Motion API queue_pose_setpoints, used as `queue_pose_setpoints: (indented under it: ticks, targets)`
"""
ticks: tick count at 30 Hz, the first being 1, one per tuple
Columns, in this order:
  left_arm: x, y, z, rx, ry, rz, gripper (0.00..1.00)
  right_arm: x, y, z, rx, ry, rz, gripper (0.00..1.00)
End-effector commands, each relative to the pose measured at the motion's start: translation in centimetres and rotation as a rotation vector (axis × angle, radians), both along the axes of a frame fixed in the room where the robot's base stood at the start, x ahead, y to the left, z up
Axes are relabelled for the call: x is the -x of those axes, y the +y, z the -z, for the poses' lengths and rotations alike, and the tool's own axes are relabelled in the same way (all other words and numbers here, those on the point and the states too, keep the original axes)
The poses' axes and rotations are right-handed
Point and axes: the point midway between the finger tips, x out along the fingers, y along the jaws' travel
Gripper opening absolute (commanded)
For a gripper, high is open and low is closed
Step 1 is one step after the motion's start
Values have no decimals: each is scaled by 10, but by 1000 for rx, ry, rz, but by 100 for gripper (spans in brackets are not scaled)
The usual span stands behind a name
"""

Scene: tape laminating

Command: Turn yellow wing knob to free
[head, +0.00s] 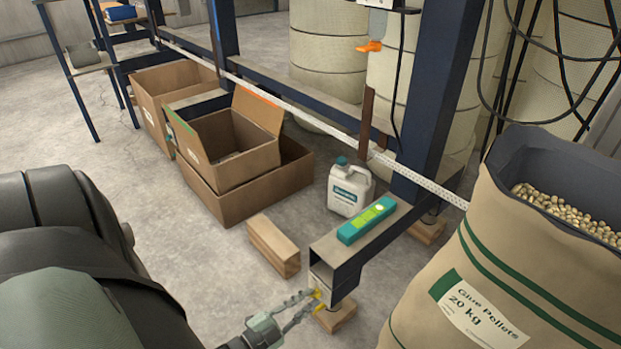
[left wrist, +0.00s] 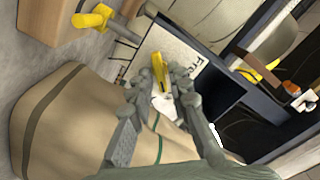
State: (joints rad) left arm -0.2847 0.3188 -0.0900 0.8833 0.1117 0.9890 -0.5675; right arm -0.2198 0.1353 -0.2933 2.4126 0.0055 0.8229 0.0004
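The yellow wing knob (left wrist: 160,73) is on the pale end plate of a dark blue beam, beside a label reading "Free" (left wrist: 190,62) in the left wrist view. In the head view the yellow knob (head: 318,299) shows small at the beam's near end. My left gripper (left wrist: 163,84) has its two fingers spread, one on either side of the knob. I cannot tell whether either finger touches it. In the head view the left gripper (head: 310,302) reaches the beam end from the lower left. My right gripper is not in view.
A large glue pellet sack (head: 510,250) stands close on the right. A teal box (head: 366,220) lies on the beam; a white jug (head: 350,188) stands behind. A wooden block (head: 273,245) and cardboard boxes (head: 240,150) are on the left. A second yellow handle (left wrist: 93,18) shows upper left.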

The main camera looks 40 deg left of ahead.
Motion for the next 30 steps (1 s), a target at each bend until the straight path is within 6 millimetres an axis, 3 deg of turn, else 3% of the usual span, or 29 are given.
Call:
queue_pose_setpoints:
  ticks: [4,12,17,30]
  targets:
    - [-11,-1,0,0,0,0,18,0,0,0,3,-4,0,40]
    - [-13,-1,0,0,1,0,18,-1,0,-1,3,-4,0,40]
    - [-13,-1,0,0,1,1,0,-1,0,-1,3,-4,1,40]
    - [-12,-1,0,31,3,1,0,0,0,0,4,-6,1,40]
